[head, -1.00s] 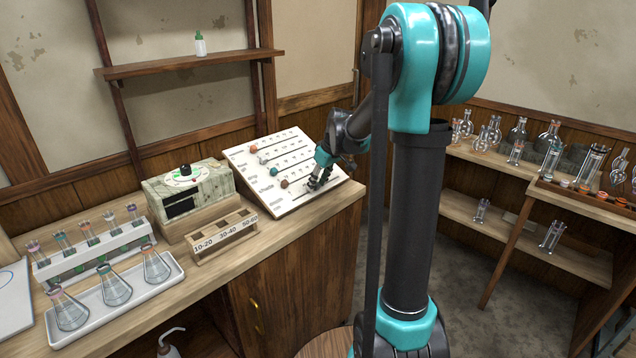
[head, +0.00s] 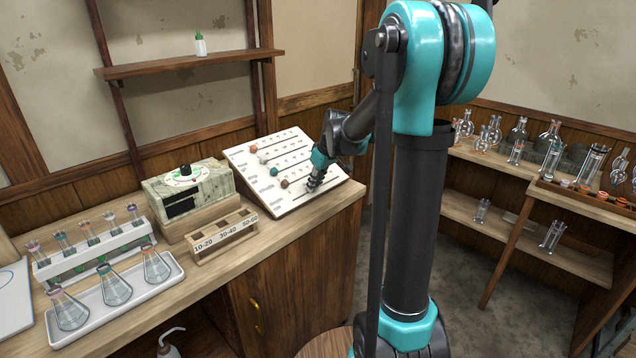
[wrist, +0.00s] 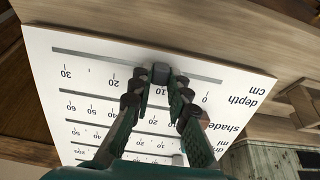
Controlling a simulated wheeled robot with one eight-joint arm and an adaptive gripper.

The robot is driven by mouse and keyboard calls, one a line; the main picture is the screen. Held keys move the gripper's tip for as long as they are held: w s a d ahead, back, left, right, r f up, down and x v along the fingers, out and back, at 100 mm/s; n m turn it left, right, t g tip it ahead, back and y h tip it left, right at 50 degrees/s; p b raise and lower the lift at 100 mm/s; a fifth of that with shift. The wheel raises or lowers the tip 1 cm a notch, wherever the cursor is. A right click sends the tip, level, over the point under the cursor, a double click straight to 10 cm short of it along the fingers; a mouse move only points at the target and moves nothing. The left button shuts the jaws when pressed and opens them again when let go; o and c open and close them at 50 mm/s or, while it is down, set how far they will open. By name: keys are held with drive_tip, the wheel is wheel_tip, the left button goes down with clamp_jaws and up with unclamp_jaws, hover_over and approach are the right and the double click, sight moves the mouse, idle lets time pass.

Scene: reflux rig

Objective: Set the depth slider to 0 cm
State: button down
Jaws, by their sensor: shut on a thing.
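The white slider board (head: 243,159) lies tilted on the bench, and it fills much of the wrist view (wrist: 45,85). Its depth row, marked 30 to 0 cm, is the edge row in the wrist view, with 0 at the right. The dark depth slider knob (wrist: 160,72) sits in the slot around the 10 mark. My gripper (wrist: 165,77) is shut on this knob, with a fingertip on either side. In the head view my gripper (head: 312,186) is at the board's lower front row, and the knob is hidden there.
Other rows carry an orange-brown knob (head: 285,183), a teal knob (head: 273,171) and a white knob (head: 264,160). A labelled wooden rack (head: 222,240) and a stone-patterned box (head: 190,190) stand left of the board. Flasks sit in a white tray (head: 170,281).

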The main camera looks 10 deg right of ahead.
sight(294, 200)
drive_tip(key=s+a, duration=0.1)
drive_tip(key=a, duration=0.1)
drive_tip(key=s+a, duration=0.3)
drive_tip(key=a, duration=0.1)
drive_tip(key=shift+s+a, duration=0.2)
drive_tip(key=shift+s, duration=0.15)
drive_tip(key=c, duration=1.4)
unclamp_jaws()
drive_tip(key=shift+c, duration=0.2)
drive_tip(key=shift+r, duration=0.1)
drive_tip(key=v, duration=1.1)
drive_tip(key=shift+s+r, duration=0.2)
drive_tip(key=shift+r, duration=0.15)
drive_tip(key=shift+d, duration=0.1)
drive_tip(key=s+d+f+m+h, duration=0.1)
drive_tip(key=s+d+f+m, duration=0.2)
drive_tip(key=s+f, duration=0.7)
drive_tip(key=s+d+f+m+h, duration=0.1)
drive_tip(key=s+d+f+m, duration=0.3)
drive_tip(key=s+f, duration=0.7)
drive_tip(key=shift+d+t+h, duration=0.3)
drive_tip(key=shift+d, duration=0.8)
